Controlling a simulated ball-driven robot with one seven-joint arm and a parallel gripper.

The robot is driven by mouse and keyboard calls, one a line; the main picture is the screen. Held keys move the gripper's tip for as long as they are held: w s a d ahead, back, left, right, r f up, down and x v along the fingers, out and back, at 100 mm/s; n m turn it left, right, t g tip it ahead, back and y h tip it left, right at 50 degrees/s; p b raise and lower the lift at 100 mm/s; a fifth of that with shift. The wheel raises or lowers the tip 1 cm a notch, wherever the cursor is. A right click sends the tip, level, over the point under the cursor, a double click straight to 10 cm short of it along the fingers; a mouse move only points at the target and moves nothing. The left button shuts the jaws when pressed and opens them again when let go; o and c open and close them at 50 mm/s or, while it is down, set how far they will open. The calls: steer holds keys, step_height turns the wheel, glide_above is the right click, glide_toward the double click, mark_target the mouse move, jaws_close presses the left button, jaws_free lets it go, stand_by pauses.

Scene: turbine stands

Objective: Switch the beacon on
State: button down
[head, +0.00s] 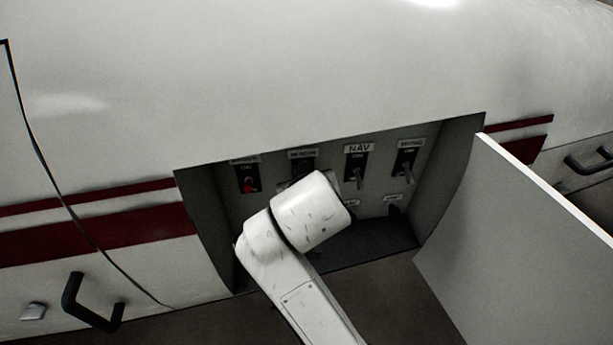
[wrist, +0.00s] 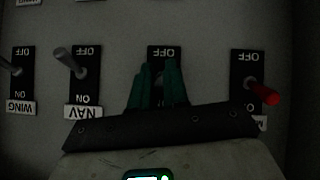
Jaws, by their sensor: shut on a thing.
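The beacon switch (head: 303,166) is second from the left in the panel's upper row. Its label is too blurred to read surely, and my arm covers its lower part. In the wrist view, which is upside down, its black plate (wrist: 164,51) shows OFF at the top. The lever is mostly hidden between my fingers, so its position is unclear. My gripper (wrist: 157,80) has green fingers closed around that lever. In the head view my own wrist hides the gripper.
In the wrist view, a red-tipped switch (wrist: 264,94) stands right of my gripper, NAV (wrist: 68,62) left, and WING (wrist: 10,68) farther left. An open white door (head: 520,250) stands right of the recess. Recess side walls (head: 207,225) are close.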

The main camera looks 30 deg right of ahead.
steer(key=shift+w+r+g+y, duration=0.1)
steer(key=shift+r+g+y, duration=0.2)
steer(key=shift+g, duration=0.5)
steer(key=c, duration=1.1)
jaws_free()
steer(key=b+v, duration=0.1)
steer(key=v, duration=0.6)
steer(key=shift+r, duration=0.3)
